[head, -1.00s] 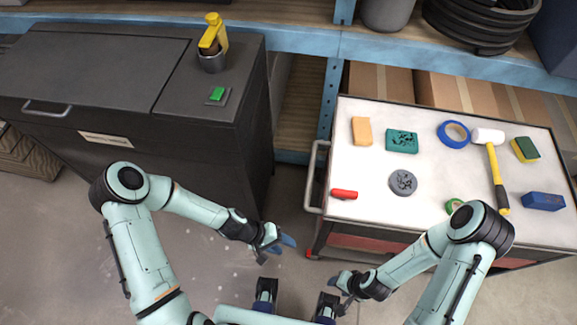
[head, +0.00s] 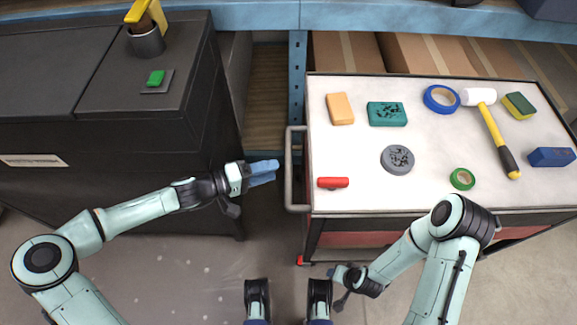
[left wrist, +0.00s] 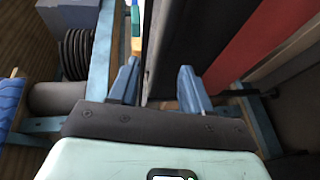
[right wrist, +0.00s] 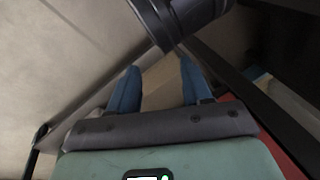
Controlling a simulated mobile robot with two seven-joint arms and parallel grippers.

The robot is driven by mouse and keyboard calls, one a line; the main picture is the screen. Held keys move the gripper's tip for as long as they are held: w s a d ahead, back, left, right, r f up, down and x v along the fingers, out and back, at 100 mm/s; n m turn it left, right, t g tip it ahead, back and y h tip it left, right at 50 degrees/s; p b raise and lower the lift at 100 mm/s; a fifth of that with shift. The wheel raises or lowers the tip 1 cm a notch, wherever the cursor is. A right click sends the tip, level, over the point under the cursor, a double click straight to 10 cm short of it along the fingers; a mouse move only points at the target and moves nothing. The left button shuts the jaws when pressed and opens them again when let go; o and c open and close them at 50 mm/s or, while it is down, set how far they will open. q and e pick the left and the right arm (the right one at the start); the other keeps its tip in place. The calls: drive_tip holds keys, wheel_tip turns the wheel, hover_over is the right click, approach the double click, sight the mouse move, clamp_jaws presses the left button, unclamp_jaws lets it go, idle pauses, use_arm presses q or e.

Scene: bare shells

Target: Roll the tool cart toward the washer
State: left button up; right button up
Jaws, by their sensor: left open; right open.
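The tool cart (head: 350,150) stands at the right in the head view, with a pale top, dark frame and red drawer fronts. Its grey bar handle (head: 289,145) is on its left end. The washer, a dark grey cabinet (head: 110,165), stands at the left. My left gripper (head: 268,172) is open just left of the handle, its fingers pointing at it; I see no grip on it. The left wrist view shows its spread fingers (left wrist: 158,85). My right gripper (head: 338,273) is open, low in front of the cart; its fingers (right wrist: 155,88) show apart in the right wrist view.
On the cart lie a mallet (head: 492,130), blue tape (head: 428,104), green tape (head: 453,180), a red cylinder (head: 333,183) and several blocks. Behind is a blue shelf frame (head: 390,18) with cardboard boxes (head: 345,52). Floor shows between washer and cart.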

sight(289, 166)
use_arm(q)
drive_tip(key=shift+b+x, duration=0.7)
drive_tip(key=shift+x, duration=2.6)
use_arm(e)
drive_tip(key=shift+w+d+f, duration=0.35)
drive_tip(key=shift+w+f, duration=0.15)
drive_tip(key=shift+f, duration=0.05)
drive_tip(key=shift+w+d+f, duration=0.3)
drive_tip(key=shift+w+f, duration=0.15)
drive_tip(key=shift+f, duration=0.1)
use_arm(q)
clamp_jaws()
drive_tip(key=a+p, duration=0.3)
drive_tip(key=a, duration=0.6)
unclamp_jaws()
use_arm(e)
drive_tip(key=s+a+r, duration=0.2)
drive_tip(key=s+r, duration=0.1)
drive_tip(key=s, duration=0.1)
drive_tip(key=shift+a+r+g, duration=0.25)
drive_tip(key=shift+r+g, duration=0.15)
